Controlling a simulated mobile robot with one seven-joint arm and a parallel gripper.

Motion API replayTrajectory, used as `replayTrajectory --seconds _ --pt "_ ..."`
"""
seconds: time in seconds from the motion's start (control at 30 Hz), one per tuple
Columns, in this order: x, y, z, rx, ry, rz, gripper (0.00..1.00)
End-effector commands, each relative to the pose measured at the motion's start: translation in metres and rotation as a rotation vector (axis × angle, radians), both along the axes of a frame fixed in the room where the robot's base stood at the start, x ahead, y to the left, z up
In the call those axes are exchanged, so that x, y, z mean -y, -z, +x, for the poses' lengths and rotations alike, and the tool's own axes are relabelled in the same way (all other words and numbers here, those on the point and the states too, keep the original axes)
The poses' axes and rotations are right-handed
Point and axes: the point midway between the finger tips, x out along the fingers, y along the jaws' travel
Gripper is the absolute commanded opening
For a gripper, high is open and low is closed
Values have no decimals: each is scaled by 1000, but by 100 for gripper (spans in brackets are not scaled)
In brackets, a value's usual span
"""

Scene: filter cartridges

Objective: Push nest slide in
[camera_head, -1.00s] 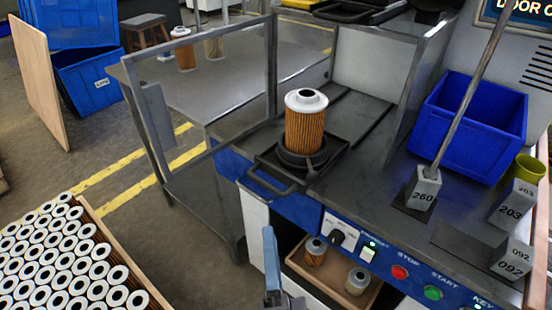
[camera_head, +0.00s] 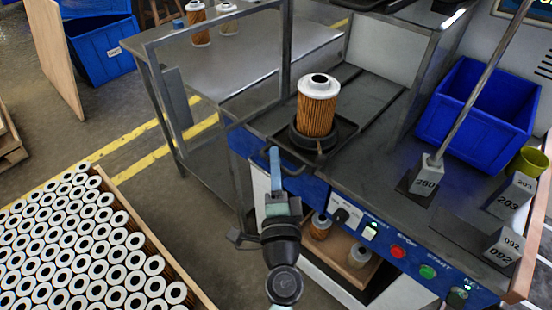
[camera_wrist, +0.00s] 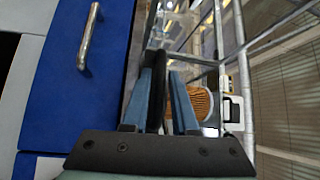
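The nest slide (camera_head: 342,139) is a black tray with a loop handle (camera_head: 292,163) at its front, on the machine's grey top. A brown pleated filter cartridge (camera_head: 317,108) with a white cap stands upright in its round nest. The cartridge also shows in the wrist view (camera_wrist: 201,103), partly behind a finger. My gripper (camera_head: 275,158) is at the slide's front, beside the handle and partly covering it. In the wrist view my gripper's two blue fingers (camera_wrist: 161,75) are apart, with a dark part of the slide seen between them. Whether they touch it I cannot tell.
A metal frame guard (camera_head: 215,75) stands left of the slide. A crate of several cartridges (camera_head: 90,250) is lower left. Behind the slide, the top is clear.

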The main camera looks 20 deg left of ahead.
Motion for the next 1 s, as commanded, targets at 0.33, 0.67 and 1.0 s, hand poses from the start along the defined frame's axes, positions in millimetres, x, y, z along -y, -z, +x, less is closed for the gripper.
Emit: replayTrajectory --seconds 0.33,0.67,1.0 --pt "-1 0 3 0 0 0 27" --pt "-1 0 3 0 0 0 0" --pt "-1 0 3 -1 0 0 0"
